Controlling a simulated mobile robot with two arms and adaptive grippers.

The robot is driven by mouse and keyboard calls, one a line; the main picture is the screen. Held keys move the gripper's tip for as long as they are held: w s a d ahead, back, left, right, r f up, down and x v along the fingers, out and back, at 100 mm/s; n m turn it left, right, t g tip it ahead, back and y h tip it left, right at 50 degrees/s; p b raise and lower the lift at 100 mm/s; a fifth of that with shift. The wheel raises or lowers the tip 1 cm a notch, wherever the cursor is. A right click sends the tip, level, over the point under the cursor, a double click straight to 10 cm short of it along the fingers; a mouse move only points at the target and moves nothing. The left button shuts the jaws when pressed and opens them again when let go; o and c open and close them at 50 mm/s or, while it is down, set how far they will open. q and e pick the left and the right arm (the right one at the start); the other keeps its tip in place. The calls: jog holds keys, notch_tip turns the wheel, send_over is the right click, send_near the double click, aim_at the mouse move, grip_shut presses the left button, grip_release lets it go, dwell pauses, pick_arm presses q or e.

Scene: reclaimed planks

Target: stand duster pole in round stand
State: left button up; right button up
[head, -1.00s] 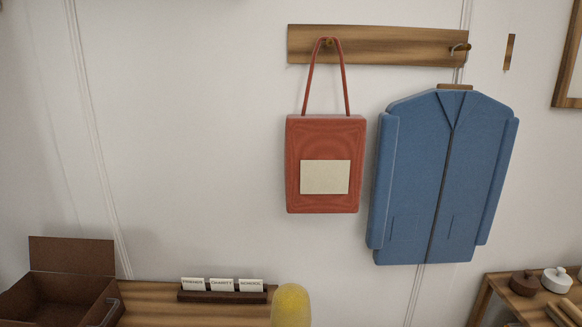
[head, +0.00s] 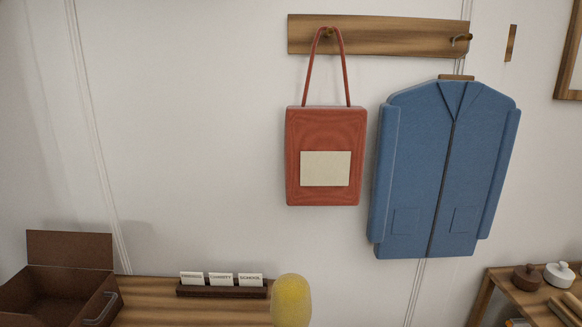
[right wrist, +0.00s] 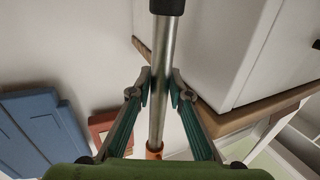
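In the right wrist view my right gripper (right wrist: 161,88) has its two teal fingers closed around a metal pole (right wrist: 158,110). The pole has a dark section at the top of the picture and an orange part just below the fingers. In the head view a yellow rounded duster head (head: 291,302) rises at the bottom edge. Its pole is below the picture there. The round stand does not show in either view. My left gripper is not in view.
A wooden shelf (head: 150,310) carries an open brown box (head: 72,250) and a card holder (head: 222,291). A red bag (head: 325,130) and blue jacket (head: 440,170) hang on the wall. A side table (head: 490,290) with small pots stands right.

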grip_shut()
jog(key=shift+r, duration=0.15)
notch_tip(320, 180, up, 20)
jog(key=p, duration=1.9)
dwell(0.4)
